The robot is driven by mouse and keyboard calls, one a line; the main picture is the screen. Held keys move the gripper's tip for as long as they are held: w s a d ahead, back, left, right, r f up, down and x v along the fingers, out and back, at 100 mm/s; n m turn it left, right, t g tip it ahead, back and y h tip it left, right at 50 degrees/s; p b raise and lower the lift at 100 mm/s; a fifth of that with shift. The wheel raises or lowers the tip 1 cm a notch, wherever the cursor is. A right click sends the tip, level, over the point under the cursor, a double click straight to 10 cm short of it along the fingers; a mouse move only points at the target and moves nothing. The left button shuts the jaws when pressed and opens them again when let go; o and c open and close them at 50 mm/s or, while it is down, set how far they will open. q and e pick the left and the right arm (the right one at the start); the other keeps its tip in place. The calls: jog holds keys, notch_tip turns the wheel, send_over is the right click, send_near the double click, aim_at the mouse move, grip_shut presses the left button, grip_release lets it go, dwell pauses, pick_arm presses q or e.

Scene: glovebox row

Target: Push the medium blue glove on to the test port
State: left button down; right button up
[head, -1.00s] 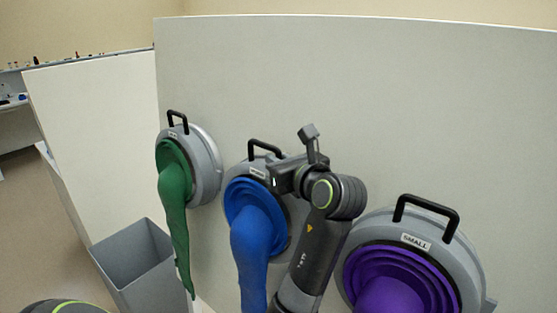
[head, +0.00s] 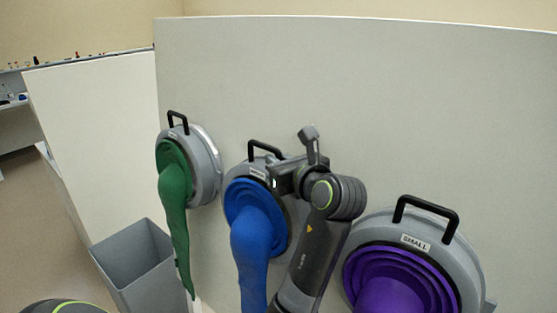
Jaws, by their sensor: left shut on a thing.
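The blue glove (head: 250,243) hangs from a grey round ring (head: 231,174) on the pale wall, at the middle of the head view. The ring has a black handle (head: 262,146) on top and a small label too small to read. My left gripper (head: 276,178) is at the upper right of this ring, just below the handle's right end, and is shut on the glove's ring or handle. The exact contact is hidden. The ring's right side and the port behind it are largely covered by my arm, so I cannot tell how closely they meet. My right gripper is out of view.
A green glove (head: 174,205) hangs from a ring to the left. A purple glove (head: 400,285) on a ring labelled SMALL (head: 416,243) is at the lower right, close to my arm. A grey bin (head: 140,262) stands at the lower left. The wall (head: 380,100) above is clear.

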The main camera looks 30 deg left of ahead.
pick_arm(q)
jog(key=shift+r+p, duration=0.2)
jog(key=shift+p, duration=0.55)
dwell(0.9)
jog(key=shift+s+p, duration=0.3)
jog(key=shift+p, duration=0.15)
